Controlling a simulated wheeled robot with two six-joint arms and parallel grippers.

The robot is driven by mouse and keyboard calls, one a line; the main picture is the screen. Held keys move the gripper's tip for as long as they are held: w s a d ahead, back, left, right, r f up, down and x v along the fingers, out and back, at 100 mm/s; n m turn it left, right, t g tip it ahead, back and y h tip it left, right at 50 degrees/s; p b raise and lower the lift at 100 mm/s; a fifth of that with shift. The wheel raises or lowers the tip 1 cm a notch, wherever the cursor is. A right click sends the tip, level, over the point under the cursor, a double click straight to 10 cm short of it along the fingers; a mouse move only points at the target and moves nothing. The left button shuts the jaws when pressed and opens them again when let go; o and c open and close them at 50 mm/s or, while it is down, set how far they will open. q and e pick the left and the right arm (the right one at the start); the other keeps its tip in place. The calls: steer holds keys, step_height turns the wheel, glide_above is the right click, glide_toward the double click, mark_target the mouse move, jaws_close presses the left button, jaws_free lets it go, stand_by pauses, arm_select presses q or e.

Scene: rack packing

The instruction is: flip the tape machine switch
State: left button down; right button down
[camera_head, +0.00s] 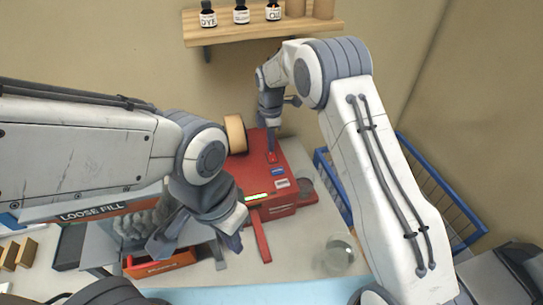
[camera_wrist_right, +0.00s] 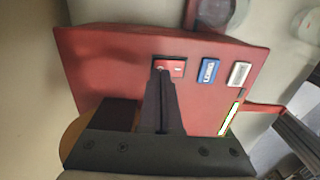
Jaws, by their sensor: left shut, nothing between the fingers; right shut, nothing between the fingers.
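The red tape machine (camera_head: 285,205) stands on the table, with a tan tape roll (camera_head: 236,135) at its back left. Its red rocker switch (camera_wrist_right: 178,67) is on the top face, beside a blue label and a white label. My right gripper (camera_head: 271,151) is shut and empty, pointing down over the switch. In the right wrist view its fingertips (camera_wrist_right: 160,74) overlap the switch's left part; I cannot tell whether they touch. My left gripper (camera_head: 234,239) is shut and empty, in front of the machine's left side.
A red strip (camera_head: 262,240) sticks out from the machine's front. A loose fill bin (camera_head: 95,213) and an orange-red box (camera_head: 160,263) are at the left. A clear round container (camera_head: 339,252) stands at the right front. A wooden shelf (camera_head: 262,29) with bottles hangs behind.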

steer(key=shift+f+b, duration=0.55)
steer(key=shift+f, duration=0.4)
steer(key=shift+r, duration=0.15)
steer(key=shift+r+p, duration=2.6)
steer(key=shift+r, duration=0.85)
